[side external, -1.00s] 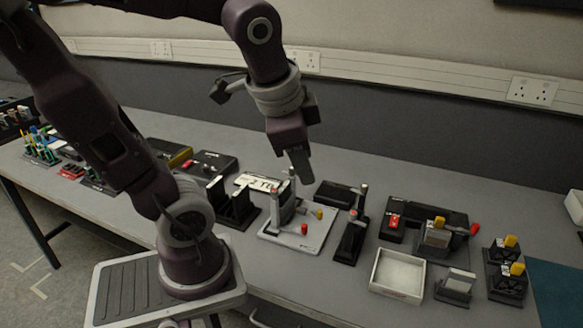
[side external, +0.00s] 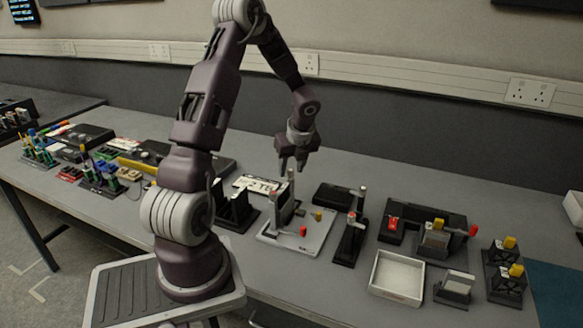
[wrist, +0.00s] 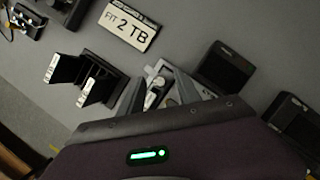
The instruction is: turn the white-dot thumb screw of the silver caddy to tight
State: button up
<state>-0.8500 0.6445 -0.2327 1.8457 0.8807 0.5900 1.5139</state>
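In the side view my gripper (side external: 292,163) points down above the middle of the table, its two fingers apart with nothing visible between them. I cannot make out a white dot or a thumb screw's position.
A "FIT 2 TB" sign (wrist: 123,24) lies behind the plate, and a black slotted stand (side external: 237,208) is to its left. A black stand with a post (side external: 351,240), a white tray (side external: 397,276) and grey units with yellow tabs (side external: 436,240) are to the right.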

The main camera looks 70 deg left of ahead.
grip_shut()
jog(key=shift+n, duration=0.3)
jog(key=n+g, duration=0.1)
jog(key=n, duration=0.1)
jog(key=n+g, duration=0.1)
jog(key=n, duration=0.1)
jog(key=shift+w+n+h, duration=0.15)
jog(key=shift+n+h, duration=0.15)
jog(key=shift+n, duration=0.1)
jog(key=n, duration=0.2)
jog(key=n+g+h, duration=0.1)
jog(key=n, duration=0.1)
jog(key=shift+w+a+n+g, duration=0.1)
jog(key=shift+n+g, duration=0.2)
jog(key=n+h, duration=0.1)
jog(key=n, duration=0.1)
jog(key=n+h, duration=0.1)
jog(key=n, duration=0.2)
jog(key=shift+a+g, duration=0.15)
jog(key=shift+g, duration=0.15)
jog(key=shift+a+n+h, duration=0.1)
jog(key=shift+n+h, duration=0.8)
jog(key=shift+n, duration=1.5)
